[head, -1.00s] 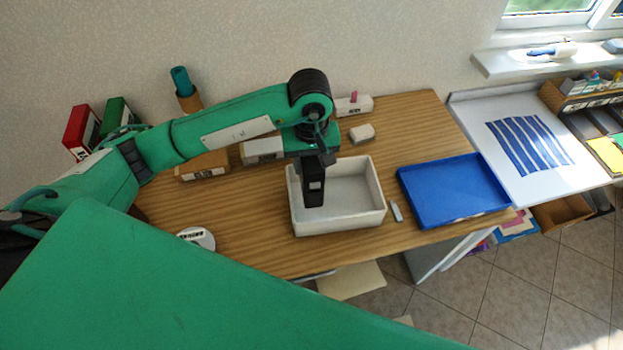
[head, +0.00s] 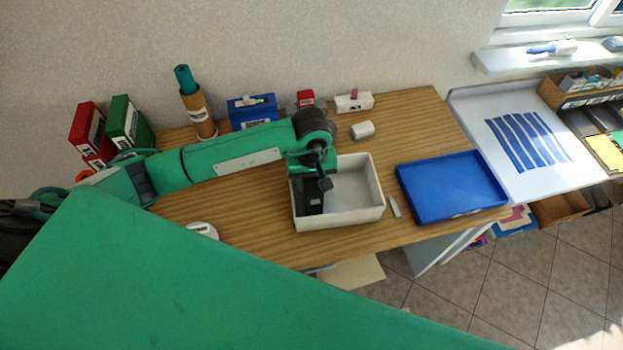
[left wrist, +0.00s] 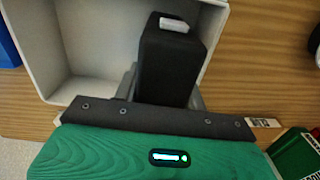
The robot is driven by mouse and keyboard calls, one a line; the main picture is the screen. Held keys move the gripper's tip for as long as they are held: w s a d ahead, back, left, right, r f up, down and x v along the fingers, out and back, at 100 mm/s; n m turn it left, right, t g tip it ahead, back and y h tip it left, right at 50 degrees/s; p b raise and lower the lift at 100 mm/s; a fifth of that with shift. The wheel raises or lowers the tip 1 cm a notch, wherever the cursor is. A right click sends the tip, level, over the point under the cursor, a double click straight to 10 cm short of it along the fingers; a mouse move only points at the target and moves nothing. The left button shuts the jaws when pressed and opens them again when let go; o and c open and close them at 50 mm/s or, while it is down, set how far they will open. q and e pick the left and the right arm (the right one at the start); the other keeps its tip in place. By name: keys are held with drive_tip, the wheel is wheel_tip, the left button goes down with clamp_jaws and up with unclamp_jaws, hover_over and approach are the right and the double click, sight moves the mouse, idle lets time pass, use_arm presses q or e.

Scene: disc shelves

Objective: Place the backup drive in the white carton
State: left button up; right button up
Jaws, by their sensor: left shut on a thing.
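The backup drive, a black block (head: 312,204), is held by my left gripper (head: 313,188). It is low at the left end of the open white carton (head: 365,216) on the wooden table. In the left wrist view the dark drive (left wrist: 168,62) stands out from between the jaws, with a light patch on its end. The carton's pale wall (left wrist: 42,45) is beside it there. I cannot tell whether the drive touches the carton floor. My left gripper is shut on the drive. My right gripper is not in view.
A blue tray (head: 452,190) lies right of the carton, with a small grey piece (head: 394,208) between them. A white block (head: 362,130) sits behind. A blue box (head: 252,112), a brown tube (head: 198,112), and red and green binders (head: 130,124) stand along the wall.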

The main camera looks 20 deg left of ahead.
use_arm(q)
drive_tip(key=o, duration=1.2)
drive_tip(key=shift+c, duration=0.2)
drive_tip(key=shift+r, duration=0.1)
wheel_tip(320, 180, up, 11)
drive_tip(key=b, duration=0.3)
drive_tip(key=shift+b, duration=0.4)
drive_tip(key=shift+r, duration=0.55)
